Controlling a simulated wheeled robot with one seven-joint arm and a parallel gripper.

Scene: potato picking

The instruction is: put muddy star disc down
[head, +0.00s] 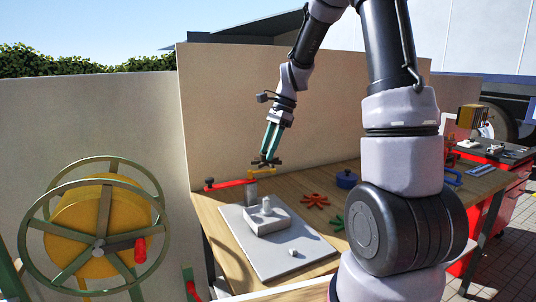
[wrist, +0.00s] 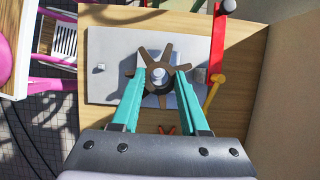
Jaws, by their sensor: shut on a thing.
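My gripper (head: 271,143) has teal fingers and points down over the wooden table. In the wrist view my gripper (wrist: 165,92) is shut on the muddy star disc (wrist: 171,52), a brown disc with several spokes and a hole in the middle. The disc also shows as a dark shape at the fingertips in the head view (head: 264,162). It is held above the grey board (head: 235,237), which carries a raised block (head: 268,222) with a pale upright peg (head: 267,205). In the wrist view the peg top (wrist: 159,73) shows through or near the hole; the height gap is unclear there.
A red bar (head: 230,184) and a yellow crank (head: 260,172) stand close behind the board. A red star piece (head: 314,200), a green star piece (head: 337,223) and a blue pot (head: 346,179) lie to the right. A small white cube (head: 293,253) sits on the board.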

